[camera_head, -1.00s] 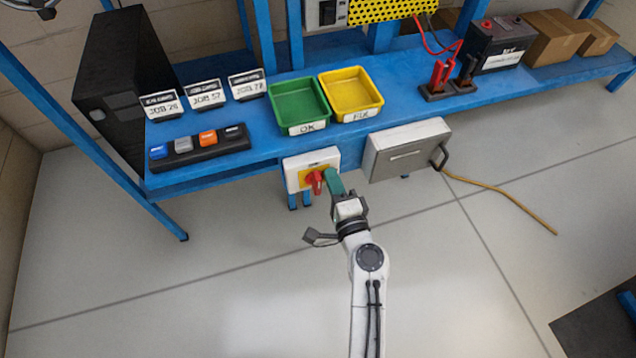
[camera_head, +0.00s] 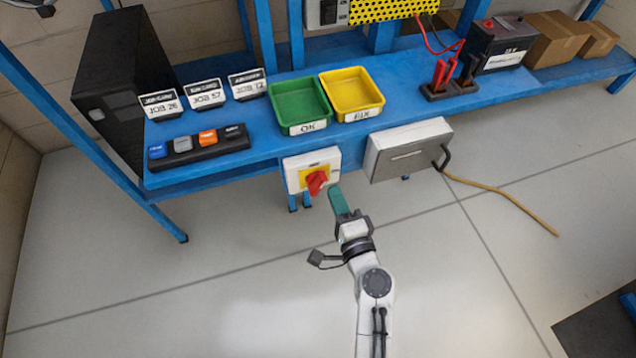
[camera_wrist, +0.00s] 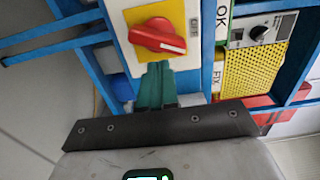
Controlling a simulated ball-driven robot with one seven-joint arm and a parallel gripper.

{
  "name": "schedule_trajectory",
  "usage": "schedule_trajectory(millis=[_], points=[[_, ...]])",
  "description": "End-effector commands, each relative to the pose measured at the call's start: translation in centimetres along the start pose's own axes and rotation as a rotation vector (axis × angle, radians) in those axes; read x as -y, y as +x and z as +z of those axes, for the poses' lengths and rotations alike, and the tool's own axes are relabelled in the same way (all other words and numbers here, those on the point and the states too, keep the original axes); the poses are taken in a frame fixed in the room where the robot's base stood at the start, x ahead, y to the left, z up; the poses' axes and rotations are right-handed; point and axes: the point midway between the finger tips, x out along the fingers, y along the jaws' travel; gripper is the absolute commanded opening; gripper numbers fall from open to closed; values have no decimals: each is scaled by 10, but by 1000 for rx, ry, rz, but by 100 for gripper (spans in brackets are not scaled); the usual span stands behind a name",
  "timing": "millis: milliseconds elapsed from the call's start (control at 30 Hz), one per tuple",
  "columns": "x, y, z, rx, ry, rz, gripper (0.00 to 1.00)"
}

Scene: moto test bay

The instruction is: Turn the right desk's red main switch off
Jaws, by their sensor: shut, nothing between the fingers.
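The red main switch (camera_head: 316,182) sits on a yellow plate on a white box (camera_head: 292,172) under the desk's front edge. In the wrist view the red handle (camera_wrist: 157,36) lies nearly crosswise, its white-marked end toward the side with the OFF label (camera_wrist: 194,25). My gripper (camera_head: 335,190) is shut and empty, its green fingers just right of and below the handle in the head view. A small gap shows between them there. In the wrist view the fingers (camera_wrist: 157,66) appear just below the handle; contact cannot be told.
A grey metal box (camera_head: 408,150) with a cable hangs under the desk, right of the switch. The blue desk (camera_head: 215,168) bears green and yellow trays, a button strip and job cards. The floor in front is clear.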

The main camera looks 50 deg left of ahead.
Motion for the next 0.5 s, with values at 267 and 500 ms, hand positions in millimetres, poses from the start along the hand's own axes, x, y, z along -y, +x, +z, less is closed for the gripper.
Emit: schedule_trajectory(millis=[267, 500], points=[[1, -26, -3, -7, -1, -1, 0], [1, -43, -4, -8, -1, -2, 0]])
